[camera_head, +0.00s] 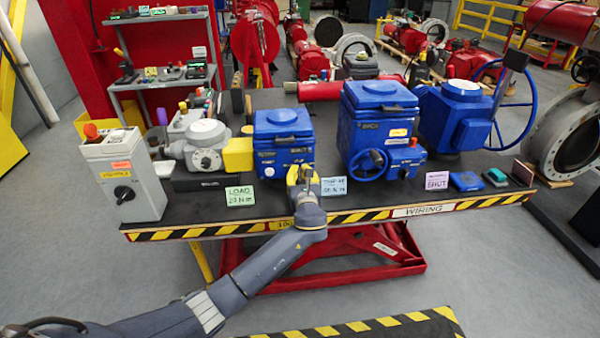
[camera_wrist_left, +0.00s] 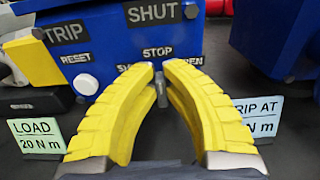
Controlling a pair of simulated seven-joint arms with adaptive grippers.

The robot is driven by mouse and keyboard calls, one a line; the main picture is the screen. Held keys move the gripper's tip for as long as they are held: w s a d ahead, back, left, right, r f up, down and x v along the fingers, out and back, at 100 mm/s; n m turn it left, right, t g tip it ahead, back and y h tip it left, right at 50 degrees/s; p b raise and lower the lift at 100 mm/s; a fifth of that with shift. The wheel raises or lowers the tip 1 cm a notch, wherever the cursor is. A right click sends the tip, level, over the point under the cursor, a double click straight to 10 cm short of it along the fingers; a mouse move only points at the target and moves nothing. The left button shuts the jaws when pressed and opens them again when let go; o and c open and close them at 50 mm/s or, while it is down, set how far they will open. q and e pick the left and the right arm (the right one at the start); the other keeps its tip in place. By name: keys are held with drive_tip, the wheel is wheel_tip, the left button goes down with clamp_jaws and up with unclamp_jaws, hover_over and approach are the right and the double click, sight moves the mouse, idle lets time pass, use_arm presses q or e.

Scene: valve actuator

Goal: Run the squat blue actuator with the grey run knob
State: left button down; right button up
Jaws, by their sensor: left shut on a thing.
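The squat blue actuator (camera_head: 284,132) stands on the bench, left of the taller blue actuators. In the left wrist view its front face (camera_wrist_left: 108,50) carries labels TRIP, SHUT, RESET, STOP and a partly covered OPEN, with a white button (camera_wrist_left: 86,84). My left gripper (camera_head: 303,172) is at the lower right of this face. Its yellow fingers are closed on the grey run knob (camera_wrist_left: 161,90), which shows between the fingertips below STOP. The fingers hide part of the knob and the labels beside it. My right gripper is not in view.
A green LOAD 20 N m card (camera_head: 240,196) and a blue TRIP AT card (camera_head: 334,186) flank the gripper. A taller blue actuator with a handwheel (camera_head: 380,118) stands to the right. A grey control box (camera_head: 122,175) stands at the bench's left end.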

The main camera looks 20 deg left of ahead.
use_arm(q)
drive_tip(key=shift+s+a+f+n, duration=0.1)
drive_tip(key=shift+a+n, duration=0.15)
drive_tip(key=shift+n, duration=1.2)
drive_tip(key=shift+s+a+f+n, duration=0.1)
drive_tip(key=shift+a+n, duration=0.1)
drive_tip(key=shift+n, duration=1.2)
drive_tip(key=shift+s+a+f+n, duration=0.1)
drive_tip(key=shift+a+n, duration=0.15)
drive_tip(key=shift+n, duration=1.5)
drive_tip(key=c, duration=1.5)
unclamp_jaws()
drive_tip(key=shift+o, duration=0.2)
drive_tip(key=v, duration=1.2)
